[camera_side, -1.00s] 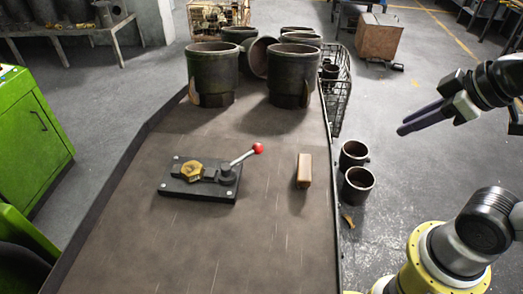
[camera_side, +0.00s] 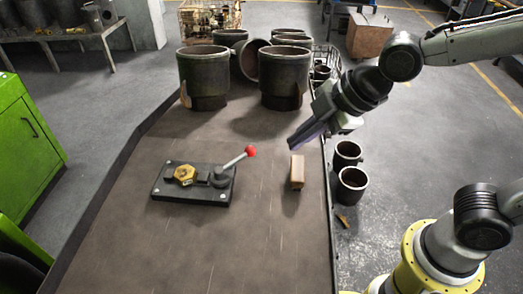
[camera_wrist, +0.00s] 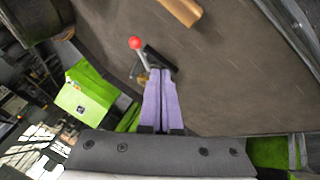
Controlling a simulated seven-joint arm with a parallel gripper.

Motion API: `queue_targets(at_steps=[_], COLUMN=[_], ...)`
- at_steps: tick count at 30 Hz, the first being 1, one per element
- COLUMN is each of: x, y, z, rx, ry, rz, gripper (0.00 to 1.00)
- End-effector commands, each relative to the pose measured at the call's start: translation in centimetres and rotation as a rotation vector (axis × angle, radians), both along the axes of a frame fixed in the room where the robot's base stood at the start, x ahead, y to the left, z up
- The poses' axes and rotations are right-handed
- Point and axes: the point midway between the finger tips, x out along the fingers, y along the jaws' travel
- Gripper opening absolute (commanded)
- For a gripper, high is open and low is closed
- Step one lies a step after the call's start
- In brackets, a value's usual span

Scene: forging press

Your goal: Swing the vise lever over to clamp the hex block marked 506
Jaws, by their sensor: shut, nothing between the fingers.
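The black vise (camera_side: 195,184) lies flat on the brown table, left of centre in the side view. A brass-coloured hex block (camera_side: 185,174) sits in it; its marking is too small to read. The vise lever (camera_side: 236,161) rises to the right and ends in a red ball (camera_side: 250,151). My gripper (camera_side: 295,145) is shut and empty, held above the table to the right of the red ball and apart from it. In the wrist view my purple fingers (camera_wrist: 162,75) are together, and the red ball (camera_wrist: 135,43) shows just beyond their tips; the hex block is mostly hidden.
A wooden block (camera_side: 297,172) stands on the table below my gripper; it also shows in the wrist view (camera_wrist: 183,9). Large dark pots (camera_side: 285,78) stand at the back of the table. The table's front is clear.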

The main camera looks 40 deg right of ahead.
Motion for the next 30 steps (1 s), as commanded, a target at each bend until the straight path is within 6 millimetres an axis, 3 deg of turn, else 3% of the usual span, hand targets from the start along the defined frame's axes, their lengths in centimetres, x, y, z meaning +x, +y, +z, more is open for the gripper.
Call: queue_targets(at_steps=[8, 21, 30], x=[0.8, 4.9, 8.2], y=[0.4, 2.6, 1.9], z=[-1.5, -8.6, -9.0], rx=[0.0, -0.002, 0.0], ry=[0.003, 0.005, 0.001], rz=[-0.002, -0.002, -0.005], gripper=[0.0, 0.0, 0.0])
